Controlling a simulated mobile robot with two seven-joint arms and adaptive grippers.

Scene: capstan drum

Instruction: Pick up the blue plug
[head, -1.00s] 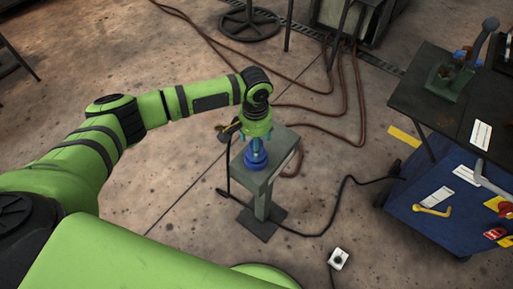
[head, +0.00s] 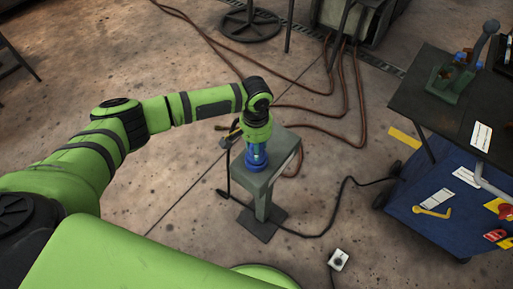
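The blue plug (head: 257,166) stands on the grey top of a small pedestal stand (head: 276,144) in the middle of the head view. My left gripper (head: 257,152) points down from directly above and is low over the plug, with its fingers at the plug's upper part. The gripper hides the top of the plug. The fingers are too small and too close to the plug to tell whether they grip it. My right gripper is not in view.
A dark cable (head: 325,229) runs over the floor from the stand to a small white box (head: 338,260). Brown hoses (head: 358,100) lie behind. A blue cart (head: 410,200) and a dark table (head: 440,100) with a green lever device (head: 455,78) stand at the right.

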